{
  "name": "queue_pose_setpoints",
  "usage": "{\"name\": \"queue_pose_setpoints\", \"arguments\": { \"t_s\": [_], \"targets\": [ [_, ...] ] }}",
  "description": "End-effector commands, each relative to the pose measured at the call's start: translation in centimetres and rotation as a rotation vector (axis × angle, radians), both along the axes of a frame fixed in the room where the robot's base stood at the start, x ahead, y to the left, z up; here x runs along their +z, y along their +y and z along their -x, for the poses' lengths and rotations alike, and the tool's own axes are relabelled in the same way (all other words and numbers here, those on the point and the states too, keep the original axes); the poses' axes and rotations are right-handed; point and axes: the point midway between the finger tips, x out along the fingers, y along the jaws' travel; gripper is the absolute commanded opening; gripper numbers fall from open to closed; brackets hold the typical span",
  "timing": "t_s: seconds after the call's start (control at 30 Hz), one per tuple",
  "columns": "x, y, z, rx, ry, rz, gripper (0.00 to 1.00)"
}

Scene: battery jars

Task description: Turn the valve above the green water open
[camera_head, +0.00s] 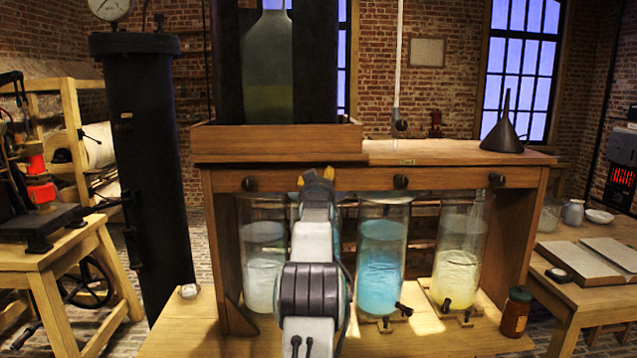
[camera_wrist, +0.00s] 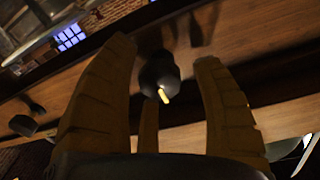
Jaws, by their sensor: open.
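My gripper (camera_head: 315,177) is raised to the front beam of the wooden stand (camera_head: 455,155), its yellowish fingertips near the beam. In the wrist view my gripper (camera_wrist: 165,85) is open. A dark round valve knob (camera_wrist: 158,72) with a pale yellow mark sits between the spread fingers, with gaps on both sides; I cannot tell how deep it is between them. My gripper and arm hide this knob in the head view. No jar of clearly green water shows there; my arm covers the space between the whitish jar (camera_head: 262,270) and the blue jar (camera_head: 380,265).
Other dark knobs are on the beam at left (camera_head: 250,183), right of my gripper (camera_head: 401,182) and far right (camera_head: 497,180). A yellow-water jar (camera_head: 458,265) stands right of the blue one. A black funnel (camera_head: 503,130) is on the stand; a brown jar (camera_head: 516,312) is below.

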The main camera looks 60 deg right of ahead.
Motion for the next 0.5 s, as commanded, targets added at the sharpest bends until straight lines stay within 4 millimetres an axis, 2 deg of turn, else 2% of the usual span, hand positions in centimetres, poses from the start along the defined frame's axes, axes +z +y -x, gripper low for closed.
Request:
{"name": "queue_pose_setpoints", "arguments": {
  "t_s": [0.17, 0.2, 0.5],
  "targets": [
    [-0.01, 0.0, 0.0, 0.0, 0.0, 0.0, 0.6],
    [0.0, 0.0, 0.0, 0.0, 0.0, 0.0, 0.63],
    [0.01, 0.01, 0.01, 0.0, 0.0, 0.0, 0.36]
  ]
}}
